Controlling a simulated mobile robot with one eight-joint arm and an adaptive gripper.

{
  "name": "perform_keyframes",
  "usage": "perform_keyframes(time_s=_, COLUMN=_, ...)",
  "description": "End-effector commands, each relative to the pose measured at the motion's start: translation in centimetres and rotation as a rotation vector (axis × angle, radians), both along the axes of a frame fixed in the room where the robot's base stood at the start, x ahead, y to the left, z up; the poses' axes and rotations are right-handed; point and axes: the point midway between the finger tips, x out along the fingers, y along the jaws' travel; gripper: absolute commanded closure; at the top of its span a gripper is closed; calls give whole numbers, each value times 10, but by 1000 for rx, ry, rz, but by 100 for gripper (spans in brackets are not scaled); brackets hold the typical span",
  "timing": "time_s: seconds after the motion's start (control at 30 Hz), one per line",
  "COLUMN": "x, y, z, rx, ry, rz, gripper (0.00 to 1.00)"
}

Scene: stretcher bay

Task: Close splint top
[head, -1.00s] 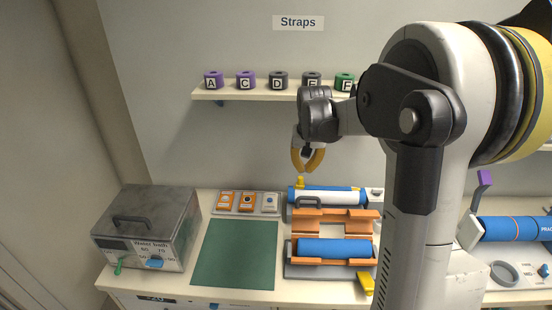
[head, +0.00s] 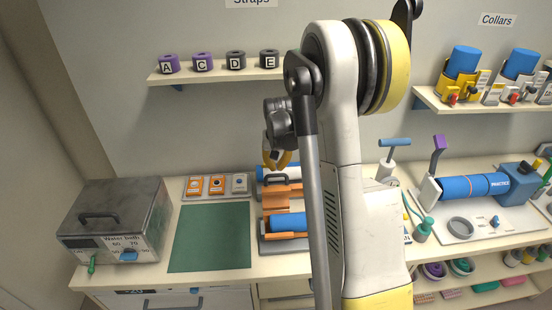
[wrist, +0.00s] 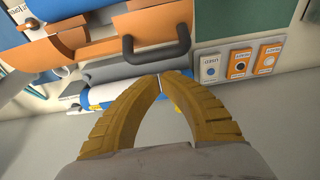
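The splint former (head: 268,223) is an orange hinged shell on a grey base, standing on the counter right of the green mat. A blue cylinder (head: 288,222) lies in its front half; my arm hides its right side. A dark grey handle (head: 277,179) is at its back half, and this handle shows large in the wrist view (wrist: 156,52). The orange halves look spread apart. My gripper (head: 277,166) has yellow fingers and is above the back edge of the former. In the wrist view the fingertips (wrist: 163,77) nearly meet below the handle, apparently with nothing between them.
A grey water bath (head: 115,220) stands at the left. The green mat (head: 210,237) is bare. Small labelled panels (head: 217,186) lie behind it. A shelf (head: 215,76) with lettered rolls hangs above. A blue practice limb (head: 470,187) lies at the right.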

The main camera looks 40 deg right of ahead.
Motion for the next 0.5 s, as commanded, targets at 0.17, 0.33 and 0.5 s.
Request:
perform_keyframes(time_s=0.17, x=-9, y=6, z=2, rx=0, ry=0, rz=0, gripper=100)
perform_keyframes(time_s=0.33, x=-10, y=7, z=2, rx=0, ry=0, rz=0, gripper=100)
perform_keyframes(time_s=0.5, x=-10, y=7, z=2, rx=-1, ry=-1, rz=0, gripper=100)
